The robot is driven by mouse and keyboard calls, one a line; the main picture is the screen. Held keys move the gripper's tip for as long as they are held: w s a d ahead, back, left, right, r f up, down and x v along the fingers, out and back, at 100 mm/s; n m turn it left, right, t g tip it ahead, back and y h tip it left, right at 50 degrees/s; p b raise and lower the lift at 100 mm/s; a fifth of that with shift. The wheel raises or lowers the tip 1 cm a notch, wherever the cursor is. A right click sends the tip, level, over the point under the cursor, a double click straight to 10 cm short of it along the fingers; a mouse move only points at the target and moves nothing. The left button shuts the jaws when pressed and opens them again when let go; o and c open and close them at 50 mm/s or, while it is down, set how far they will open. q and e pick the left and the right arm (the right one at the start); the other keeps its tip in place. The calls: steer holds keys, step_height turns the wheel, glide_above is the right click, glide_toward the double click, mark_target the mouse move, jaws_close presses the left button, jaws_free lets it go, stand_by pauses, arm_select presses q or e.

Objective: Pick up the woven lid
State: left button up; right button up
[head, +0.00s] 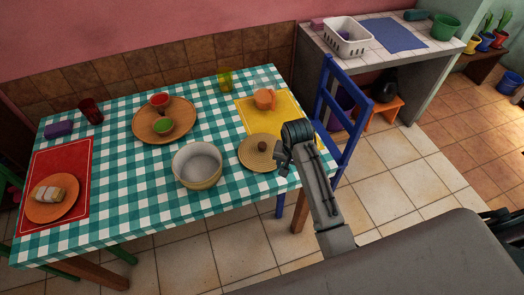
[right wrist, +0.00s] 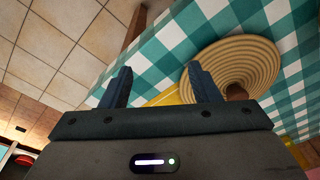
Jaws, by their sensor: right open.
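The woven lid (head: 252,157) is a round, tan, ringed disc with a dark brown knob (head: 262,146). It lies flat on the checked tablecloth, right of the cream pot (head: 198,167). My right gripper (head: 282,158) is at the lid's right edge, apart from the knob. In the right wrist view, my right gripper (right wrist: 160,82) is open with nothing between its fingers. There the lid (right wrist: 225,62) lies beyond the right finger, which hides part of its edge. The knob (right wrist: 237,92) is partly hidden by the gripper body. My left gripper is not in view.
A yellow mat (head: 284,108) with an orange cup (head: 265,98) lies behind the lid. A wooden plate (head: 146,127) with small bowls stands at back left. A blue chair (head: 346,150) stands at the table's right side. Bare cloth lies in front of the lid.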

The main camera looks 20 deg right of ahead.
steer(key=w+a+r+m+g, duration=0.1)
steer(key=w+a+r+m, duration=0.1)
steer(key=w+r, duration=0.35)
steer(key=w+a+r+m, duration=0.2)
steer(key=w+a, duration=0.1)
steer(key=w, duration=0.6)
steer(key=p, duration=0.1)
glide_above(262, 145)
steer(key=f, duration=0.4)
steer(key=shift+w+d+f, duration=0.25)
steer(key=shift+f+p, duration=0.5)
steer(key=shift+f, duration=0.05)
step_height(262, 145, down, 4)
steer(key=shift+s+a+r+p, duration=0.15)
steer(key=shift+r+p, duration=0.1)
steer(key=shift+p, duration=0.4)
steer(key=shift+f, duration=0.5)
jaws_close()
